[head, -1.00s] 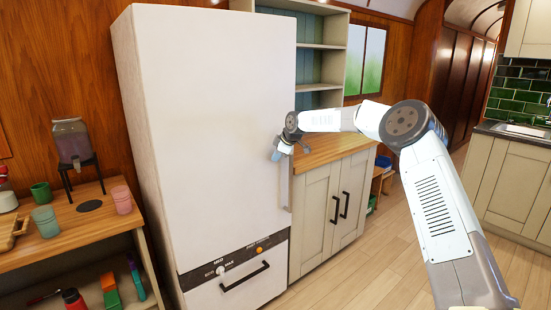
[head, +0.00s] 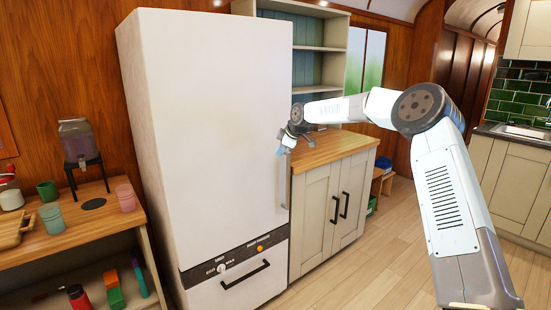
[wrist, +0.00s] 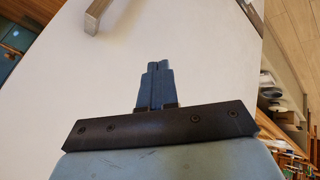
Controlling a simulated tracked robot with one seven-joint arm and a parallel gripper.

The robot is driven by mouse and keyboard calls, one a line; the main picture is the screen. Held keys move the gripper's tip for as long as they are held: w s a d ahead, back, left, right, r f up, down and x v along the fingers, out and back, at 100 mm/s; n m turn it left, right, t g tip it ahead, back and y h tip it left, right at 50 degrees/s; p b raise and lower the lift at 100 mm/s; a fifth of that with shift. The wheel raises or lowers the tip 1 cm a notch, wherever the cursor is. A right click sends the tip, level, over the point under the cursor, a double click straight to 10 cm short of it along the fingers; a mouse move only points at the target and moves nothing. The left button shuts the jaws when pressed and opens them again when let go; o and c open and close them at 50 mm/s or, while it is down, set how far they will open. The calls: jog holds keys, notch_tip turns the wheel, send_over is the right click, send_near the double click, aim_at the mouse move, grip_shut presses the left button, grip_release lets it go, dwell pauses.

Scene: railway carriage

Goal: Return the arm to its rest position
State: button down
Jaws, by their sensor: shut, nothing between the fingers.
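My gripper (head: 281,147) is in front of the right edge of the white fridge (head: 205,130), near the top of the fridge's long door handle (head: 283,182). In the wrist view its two blue-grey fingers (wrist: 155,85) are together with nothing between them. Behind them is the white fridge door (wrist: 200,60), with the end of a metal handle (wrist: 97,14) at the upper left, apart from the fingers. My arm reaches in from the right, bent at a high elbow. The fridge door appears closed.
A beige cabinet with a wooden top (head: 335,150) stands right of the fridge, under open shelves (head: 320,62). A wooden side table (head: 85,228) with cups and a drink dispenser (head: 78,140) is at the left. The floor (head: 385,255) in front of the cabinet is clear.

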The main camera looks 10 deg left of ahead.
jog(key=s+d+r+m+h, duration=0.1)
jog(key=s+d+r+h, duration=0.15)
jog(key=s+r, duration=0.4)
jog(key=s+d+r+m+h, duration=0.1)
jog(key=s+d+r+m, duration=0.1)
jog(key=s+d+r, duration=0.45)
jog(key=s+d+r+m+h, duration=0.1)
jog(key=s+d+r+m, duration=0.3)
jog(key=s, duration=0.6)
jog(key=s+d+f+m+h, duration=0.1)
jog(key=s+d+m, duration=0.1)
jog(key=s+d, duration=0.6)
jog(key=s+d+f+m, duration=0.1)
jog(key=s+d+m, duration=0.2)
jog(key=s, duration=0.7)
jog(key=s+d+f+m, duration=0.2)
jog(key=s+d+m, duration=0.1)
jog(key=s, duration=0.7)
jog(key=s+d+f+m, duration=0.2)
jog(key=s+d+m, duration=0.1)
jog(key=s, duration=0.7)
jog(key=shift+d+m+t, duration=0.3)
jog(key=shift+d+t, duration=0.1)
jog(key=shift+d, duration=0.45)
jog(key=shift+f, duration=0.1)
